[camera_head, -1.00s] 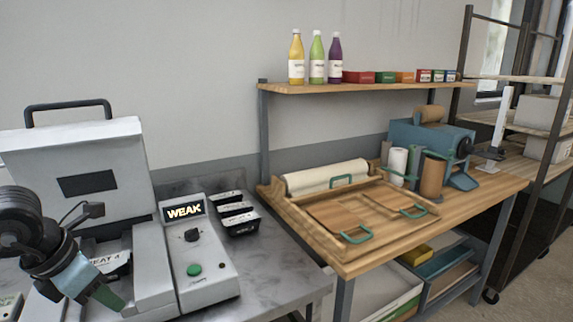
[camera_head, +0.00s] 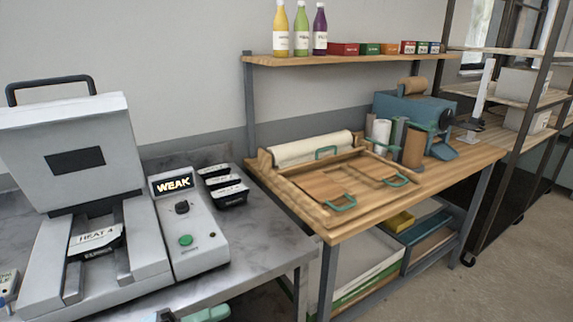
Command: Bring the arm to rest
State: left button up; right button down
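Only a sliver of my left gripper (camera_head: 205,313) shows, pale blue and green, at the bottom edge in front of the metal table. Most of it is cut off, so its fingers cannot be judged. My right gripper is out of view. The grey press (camera_head: 70,145) stands at the left with its lid raised. A pack labelled HEAT 4 (camera_head: 97,238) lies in its lower part, apart from my gripper. The control box (camera_head: 197,250) beside it reads WEAK.
Several black packs (camera_head: 226,190) lie on the metal table (camera_head: 265,240) behind the control box. A wooden bench (camera_head: 340,235) with a wooden tray (camera_head: 325,212) stands to the right, under a shelf (camera_head: 350,59) with bottles and small boxes. The metal table's front right is clear.

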pick_arm(q)
jog(key=s+a+f+n+t+y, duration=0.2)
jog(key=a+f+n+t+y, duration=0.3)
jog(key=f+n, duration=0.5)
jog(key=s+a+f+n+t+y, duration=0.15)
jog(key=f+n+t+y, duration=0.25)
jog(key=f+n+y, duration=0.55)
jog(key=s+a+f+n+g+y, duration=0.3)
jog(key=s+f+n+g, duration=0.4)
jog(key=s+f, duration=0.6)
jog(key=s+n+p, duration=0.1)
jog(key=s+n, duration=0.1)
jog(key=s, duration=0.2)
jog(key=shift+s+f, duration=0.3)
jog(key=shift+n, duration=0.25)
